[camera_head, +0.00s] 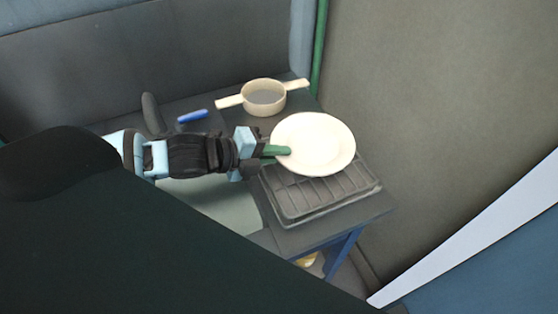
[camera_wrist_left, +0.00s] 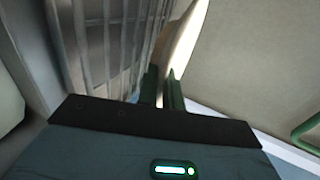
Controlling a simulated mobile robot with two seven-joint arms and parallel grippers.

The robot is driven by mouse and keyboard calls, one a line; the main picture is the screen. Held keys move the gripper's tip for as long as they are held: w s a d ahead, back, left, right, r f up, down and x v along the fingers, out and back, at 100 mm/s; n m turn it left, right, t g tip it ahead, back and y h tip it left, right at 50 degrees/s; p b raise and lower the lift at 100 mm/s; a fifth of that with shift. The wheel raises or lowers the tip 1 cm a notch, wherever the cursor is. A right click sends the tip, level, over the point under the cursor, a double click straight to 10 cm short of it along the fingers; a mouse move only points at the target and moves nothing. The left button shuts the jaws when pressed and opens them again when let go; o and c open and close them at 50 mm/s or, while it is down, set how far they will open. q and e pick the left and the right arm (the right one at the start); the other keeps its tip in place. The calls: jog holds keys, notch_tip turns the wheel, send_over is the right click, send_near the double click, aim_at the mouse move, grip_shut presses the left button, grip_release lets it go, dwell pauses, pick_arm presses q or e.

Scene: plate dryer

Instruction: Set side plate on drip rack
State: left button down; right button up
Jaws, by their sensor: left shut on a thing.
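A round cream side plate (camera_head: 318,140) is held by its left edge in my left gripper (camera_head: 277,151). The plate hangs over the back part of the dark drip rack (camera_head: 322,196), which lies on the table. In the left wrist view the plate (camera_wrist_left: 184,42) shows edge-on between the green fingers (camera_wrist_left: 163,92), and the rack's bars (camera_wrist_left: 108,40) are to its left. I cannot tell whether the plate touches the rack; it hides the rack's far part. My right gripper is not in view.
A cream two-handled pot (camera_head: 264,97) stands at the back of the dark table (camera_head: 305,240). A blue object (camera_head: 192,116) and a dark upright object (camera_head: 151,111) are to its left. A wall (camera_head: 440,110) rises to the right of the table.

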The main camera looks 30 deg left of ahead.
aim_at(279, 171)
pick_arm(q)
jog(key=shift+w+r, duration=0.1)
jog(key=shift+w, duration=0.05)
jog(key=shift+w+d, duration=0.15)
jog(key=shift+w, duration=0.1)
notch_tip(279, 171, down, 4)
jog(key=shift+s+r, duration=0.1)
jog(key=shift+r, duration=0.15)
jog(key=shift+f, duration=0.15)
jog(key=c, duration=2)
grip_release()
jog(key=shift+f, duration=0.15)
jog(key=shift+o, duration=0.9)
